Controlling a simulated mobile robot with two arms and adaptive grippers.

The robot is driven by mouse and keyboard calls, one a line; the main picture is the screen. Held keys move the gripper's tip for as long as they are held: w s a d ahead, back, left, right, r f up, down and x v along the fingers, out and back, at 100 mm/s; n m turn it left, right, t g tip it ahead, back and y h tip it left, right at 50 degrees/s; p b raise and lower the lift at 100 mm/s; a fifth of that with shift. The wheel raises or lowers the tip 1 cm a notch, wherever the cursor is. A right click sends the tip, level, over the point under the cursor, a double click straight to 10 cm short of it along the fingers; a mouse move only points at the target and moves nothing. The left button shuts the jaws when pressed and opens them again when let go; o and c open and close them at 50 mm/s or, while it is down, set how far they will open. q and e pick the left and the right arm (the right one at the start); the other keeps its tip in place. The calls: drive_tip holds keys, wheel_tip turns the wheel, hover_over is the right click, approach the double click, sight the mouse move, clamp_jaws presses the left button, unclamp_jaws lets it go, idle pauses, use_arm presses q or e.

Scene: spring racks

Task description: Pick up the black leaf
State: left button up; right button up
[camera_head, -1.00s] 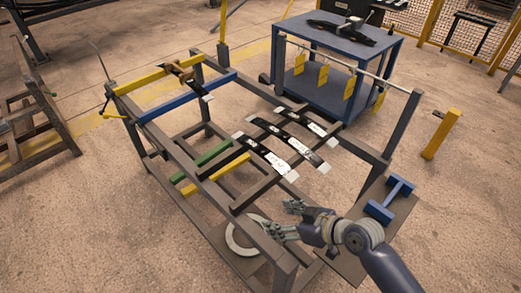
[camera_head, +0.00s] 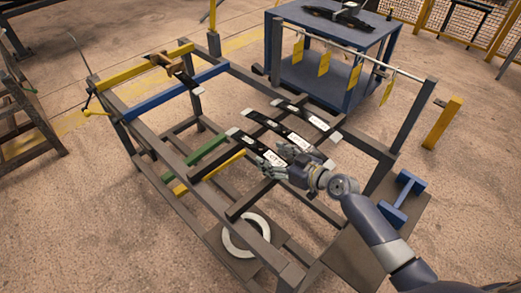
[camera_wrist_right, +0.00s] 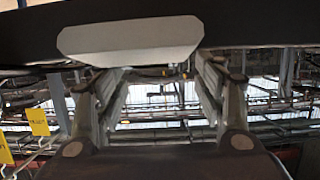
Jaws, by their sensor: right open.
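Three black leaves with white labels and pale ends lie side by side across the bars of the grey rack: a far one (camera_head: 305,114), a middle one (camera_head: 272,126) and a near one (camera_head: 256,146). My right gripper (camera_head: 268,163) is open at the near leaf and partly covers its right part. In the right wrist view, a black leaf (camera_wrist_right: 260,28) with a pale patch spans the top, above and beyond my open fingers (camera_wrist_right: 162,85). Whether they touch it I cannot tell. My left gripper is not in view.
A white ring (camera_head: 232,246) sits on the lower shelf.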

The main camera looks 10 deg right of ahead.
sight(263, 150)
drive_tip(key=x, duration=0.4)
drive_tip(key=shift+w+d+p, duration=0.2)
drive_tip(key=shift+d+p, duration=0.05)
drive_tip(key=shift+p, duration=0.05)
drive_tip(key=shift+w+a+f, duration=0.15)
drive_tip(key=shift+w+a, duration=0.1)
drive_tip(key=shift+w, duration=0.15)
drive_tip(key=shift+c, duration=0.8)
clamp_jaws()
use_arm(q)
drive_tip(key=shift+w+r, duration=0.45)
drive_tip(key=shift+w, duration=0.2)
